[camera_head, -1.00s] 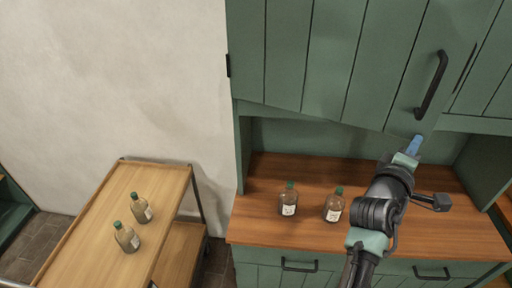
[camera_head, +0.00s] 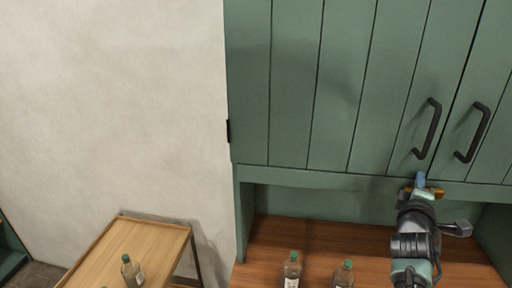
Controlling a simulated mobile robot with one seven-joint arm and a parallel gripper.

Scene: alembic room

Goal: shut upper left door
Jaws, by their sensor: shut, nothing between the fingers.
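The upper left door (camera_head: 340,80) is a green planked panel with a black bar handle (camera_head: 428,128) near its right edge. It lies flush with the cabinet front, its lower edge along the frame rail, and looks shut. A black hinge (camera_head: 229,130) shows at its left side. My gripper (camera_head: 420,180) is shut and empty. Its blue fingertips are at the door's lower right corner, just below the handle; whether they touch the door I cannot tell.
The upper right door (camera_head: 490,110) with its own handle (camera_head: 472,133) is beside it. Two bottles with green caps, one at left (camera_head: 291,270) and one at right (camera_head: 343,274), stand on the wooden counter (camera_head: 270,232) below. A wooden cart (camera_head: 150,240) with a bottle (camera_head: 132,270) stands at left.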

